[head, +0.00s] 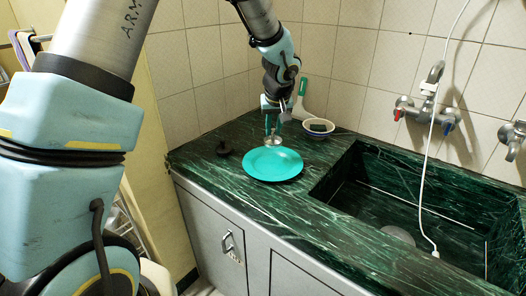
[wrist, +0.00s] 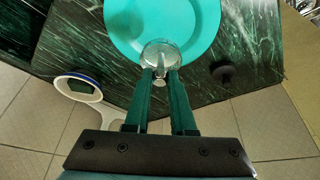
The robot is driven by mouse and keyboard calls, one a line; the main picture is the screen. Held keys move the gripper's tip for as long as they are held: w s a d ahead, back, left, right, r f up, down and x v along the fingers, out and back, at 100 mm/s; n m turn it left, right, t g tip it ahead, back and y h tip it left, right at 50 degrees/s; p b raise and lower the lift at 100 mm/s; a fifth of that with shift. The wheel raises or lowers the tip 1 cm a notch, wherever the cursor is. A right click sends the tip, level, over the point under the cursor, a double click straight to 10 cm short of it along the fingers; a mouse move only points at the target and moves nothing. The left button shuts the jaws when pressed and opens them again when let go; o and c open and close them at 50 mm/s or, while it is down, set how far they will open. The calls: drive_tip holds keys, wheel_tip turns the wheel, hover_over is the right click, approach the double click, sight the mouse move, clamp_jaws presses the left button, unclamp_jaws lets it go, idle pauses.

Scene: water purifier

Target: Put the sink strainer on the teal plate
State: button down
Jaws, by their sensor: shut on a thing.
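The round teal plate (head: 272,165) lies on the green marble counter, left of the sink. It also shows in the wrist view (wrist: 190,22). My gripper (head: 271,128) points down at the plate's back edge. Its fingers (wrist: 161,80) are shut on the sink strainer (wrist: 160,56), a small metallic, clear-looking disc with a knob. In the wrist view the strainer overlaps the plate's near rim. In the head view the strainer (head: 275,143) shows just behind and above the plate's back rim. Whether it touches anything is hard to tell.
A dark stopper (head: 223,149) lies left of the plate. A blue-rimmed bowl (head: 319,127) with a dark item inside and a white-and-green upright tool (head: 301,100) are at the back right. The sink basin (head: 400,205) opens to the right; a tiled wall stands behind.

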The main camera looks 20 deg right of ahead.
sight(274, 146)
wheel_tip(274, 146, down, 8)
drive_tip(key=shift+r+p, duration=0.2)
drive_tip(key=shift+p, duration=0.25)
drive_tip(key=shift+f, duration=0.2)
drive_tip(key=c, duration=0.8)
unclamp_jaws()
drive_tip(key=shift+r, duration=0.1)
drive_tip(key=shift+o, duration=0.2)
drive_tip(key=shift+r, duration=0.1)
